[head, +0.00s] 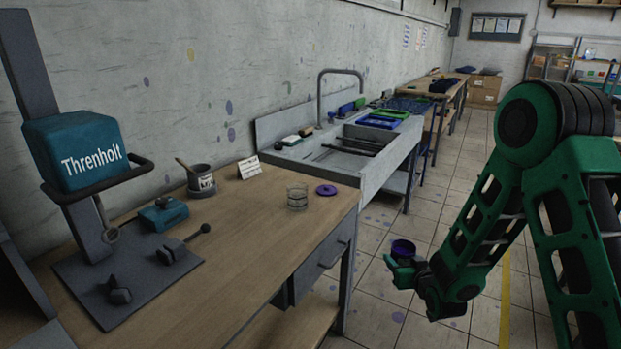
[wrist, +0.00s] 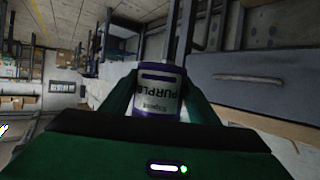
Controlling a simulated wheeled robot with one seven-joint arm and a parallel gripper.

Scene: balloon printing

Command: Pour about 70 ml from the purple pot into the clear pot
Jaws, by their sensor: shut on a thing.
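The purple pot (head: 403,247) is held in my gripper (head: 400,262), off to the right of the table and clear of it. It looks roughly upright in the head view. In the wrist view the purple pot (wrist: 158,92) sits between the two green fingers, its label reading "PURPLE". The clear pot (head: 297,197) stands on the wooden table near its right edge, open at the top, with dark marks around it. A purple lid (head: 326,190) lies flat on the table just right of the clear pot. The level inside the purple pot cannot be seen.
A grey pot with a stick (head: 201,181) and a white card (head: 249,167) stand behind the clear pot. A Threnholt press (head: 80,160) fills the table's left. A sink (head: 350,145) with a tall tap adjoins behind. The front tabletop (head: 250,245) is clear.

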